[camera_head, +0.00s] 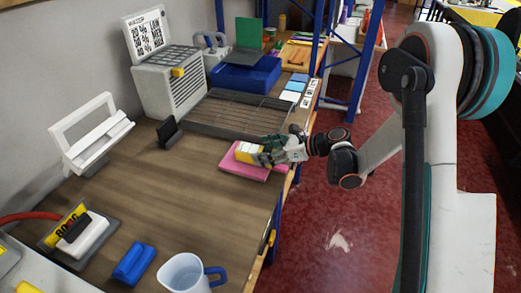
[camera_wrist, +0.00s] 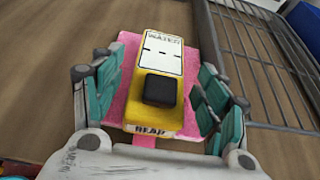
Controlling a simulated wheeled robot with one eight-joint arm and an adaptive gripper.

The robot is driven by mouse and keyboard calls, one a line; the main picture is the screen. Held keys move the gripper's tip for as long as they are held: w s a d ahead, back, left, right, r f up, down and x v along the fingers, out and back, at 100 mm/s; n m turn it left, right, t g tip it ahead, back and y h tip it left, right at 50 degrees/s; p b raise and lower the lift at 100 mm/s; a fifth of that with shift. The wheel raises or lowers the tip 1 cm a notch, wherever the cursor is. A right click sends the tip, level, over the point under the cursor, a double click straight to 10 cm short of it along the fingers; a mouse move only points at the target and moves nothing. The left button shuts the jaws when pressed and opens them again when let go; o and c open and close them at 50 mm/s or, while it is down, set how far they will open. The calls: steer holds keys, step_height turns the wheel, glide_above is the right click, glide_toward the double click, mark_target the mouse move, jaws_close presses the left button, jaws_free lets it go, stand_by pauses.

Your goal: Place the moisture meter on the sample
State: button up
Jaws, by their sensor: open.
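The moisture meter (camera_wrist: 158,74) is a yellow block with a white label and a black square button. It lies on the pink sample (camera_wrist: 118,100), a flat pink piece on the wooden bench. In the head view the meter (camera_head: 245,150) is partly hidden by my gripper, on the pink sample (camera_head: 240,168). My gripper (camera_head: 268,154) is open at the bench's right side. In the wrist view its green-padded fingers (camera_wrist: 158,95) stand on both sides of the meter, with gaps between pads and meter.
A metal grid rack (camera_head: 235,115) lies just behind the sample. A black stand (camera_head: 168,132), a white frame (camera_head: 92,135), a blue block (camera_head: 134,263) and a blue-handled mug (camera_head: 188,274) stand on the bench. Bare wood lies left of the sample.

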steer(key=p+v, duration=0.2)
steer(key=v, duration=0.8)
steer(key=w+d+r+m+t+h, duration=0.1)
steer(key=w+r+m+t, duration=0.2)
steer(key=r+m+t, duration=0.7)
steer(key=w+d+r+m+t, duration=0.1)
steer(key=w+d+r+m, duration=0.15)
steer(key=r, duration=1.25)
steer(key=s+d+r+m+t+h, duration=0.4)
steer(key=d+r+m+h, duration=0.5)
steer(key=m, duration=0.8)
steer(key=s+d+f+m+g+h, duration=0.4)
steer(key=s+f+m+g+h, duration=0.3)
steer(key=s+m, duration=0.5)
steer(key=s+a+f+m+g+y, duration=0.2)
steer(key=s+a+f+m, duration=0.1)
steer(key=s+f, duration=0.3)
steer(key=s+a+f+m+g+y, duration=0.2)
steer(key=s+a+f+m+g, duration=0.1)
steer(key=s+f, duration=0.4)
steer(key=s+a+m, duration=0.1)
steer(key=s+m, duration=0.1)
steer(key=s, duration=0.1)
steer(key=shift+s+f+g, duration=0.3)
steer(key=shift+s, duration=0.1)
steer(key=shift+a+m, duration=0.1)
steer(key=shift+m, duration=0.15)
